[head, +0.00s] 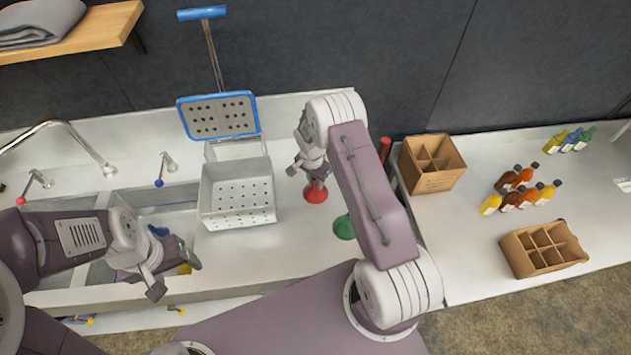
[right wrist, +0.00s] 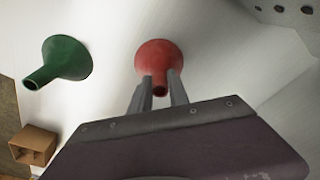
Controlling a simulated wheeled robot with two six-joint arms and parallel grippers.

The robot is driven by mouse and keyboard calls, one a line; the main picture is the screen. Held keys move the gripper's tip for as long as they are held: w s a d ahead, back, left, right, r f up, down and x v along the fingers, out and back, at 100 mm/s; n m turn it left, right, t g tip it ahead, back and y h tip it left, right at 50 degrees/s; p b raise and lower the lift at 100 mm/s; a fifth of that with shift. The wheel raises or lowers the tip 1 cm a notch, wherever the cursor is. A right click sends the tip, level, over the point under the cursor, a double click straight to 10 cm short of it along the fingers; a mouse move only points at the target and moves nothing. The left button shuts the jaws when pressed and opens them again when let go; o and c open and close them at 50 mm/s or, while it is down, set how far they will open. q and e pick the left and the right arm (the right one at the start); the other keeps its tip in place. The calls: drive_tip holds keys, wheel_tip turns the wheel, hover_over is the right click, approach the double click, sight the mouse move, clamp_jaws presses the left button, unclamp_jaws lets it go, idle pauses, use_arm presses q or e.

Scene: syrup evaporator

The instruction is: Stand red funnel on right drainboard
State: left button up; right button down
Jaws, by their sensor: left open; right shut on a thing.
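The red funnel (head: 316,193) is at the right drainboard (head: 285,258), wide mouth down and spout up. My right gripper (head: 309,172) is shut on its spout; the right wrist view shows the two fingers (right wrist: 160,92) on either side of the spout of the red funnel (right wrist: 158,58). I cannot tell whether the rim touches the surface. A green funnel (head: 344,228) stands mouth down nearby, partly hidden by my right arm; it also shows in the right wrist view (right wrist: 67,58). My left gripper (head: 176,278) is open and empty over the sink.
A white perforated basket (head: 238,193) stands left of the red funnel, with a blue-edged perforated panel (head: 218,115) behind it. A sink (head: 150,215) lies further left. Cardboard boxes (head: 432,163) and several bottles (head: 520,190) are on the right counter. The front of the drainboard is clear.

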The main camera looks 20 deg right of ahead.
drive_tip(key=c, duration=1.2)
unclamp_jaws()
drive_tip(key=shift+o, duration=0.5)
drive_tip(key=o, duration=0.4)
wheel_tip(320, 180, up, 13)
drive_tip(key=p, duration=0.7)
drive_tip(key=shift+p, duration=0.4)
drive_tip(key=shift+f, duration=0.2)
